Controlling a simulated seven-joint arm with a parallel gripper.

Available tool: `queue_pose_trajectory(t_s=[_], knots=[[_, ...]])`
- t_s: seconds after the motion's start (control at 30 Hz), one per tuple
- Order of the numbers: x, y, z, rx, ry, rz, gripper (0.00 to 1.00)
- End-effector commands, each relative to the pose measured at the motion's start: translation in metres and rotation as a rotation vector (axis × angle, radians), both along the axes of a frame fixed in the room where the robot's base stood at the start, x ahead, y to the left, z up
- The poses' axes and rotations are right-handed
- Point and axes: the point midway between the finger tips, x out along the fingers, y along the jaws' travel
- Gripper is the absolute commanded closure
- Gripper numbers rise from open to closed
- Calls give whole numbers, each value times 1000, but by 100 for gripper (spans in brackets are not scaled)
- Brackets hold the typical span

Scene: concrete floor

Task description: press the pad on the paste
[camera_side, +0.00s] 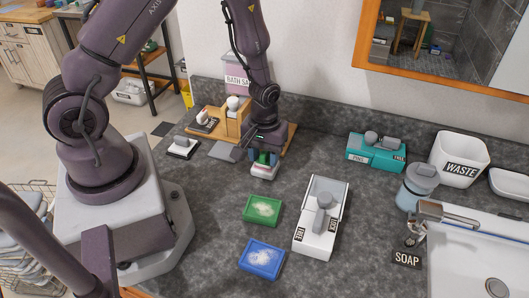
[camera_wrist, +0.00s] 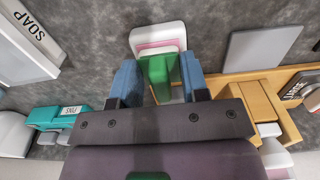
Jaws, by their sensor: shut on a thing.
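My gripper (camera_side: 264,156) is shut on the green grip of a pad (camera_side: 263,172) with a white and pink base. In the wrist view the gripper (camera_wrist: 160,78) has its blue fingers on either side of the green grip, and the pad's base (camera_wrist: 157,38) shows beyond them. The pad appears above the counter near the wooden stand; its exact height is unclear. A green tray (camera_side: 251,215) with white paste (camera_side: 263,208) lies nearer the camera than the pad. A blue tray (camera_side: 249,264) with white paste (camera_side: 262,257) lies nearer still. The pad is apart from both.
A white dispenser (camera_side: 316,242) with a grey lever stands right of the trays. A wooden stand (camera_side: 222,122) is behind my gripper. A teal box (camera_side: 366,153), soap bottle (camera_side: 417,185), waste bin (camera_side: 459,158) and sink (camera_side: 480,262) are right. Counter left of the trays is clear.

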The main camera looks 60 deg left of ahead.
Motion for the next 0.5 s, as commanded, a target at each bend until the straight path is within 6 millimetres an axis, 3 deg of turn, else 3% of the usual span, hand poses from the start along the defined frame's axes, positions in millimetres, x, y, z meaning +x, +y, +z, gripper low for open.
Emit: queue_pose_trajectory(t_s=[0.5], knots=[[1,0,3,1,-2,0,78]])
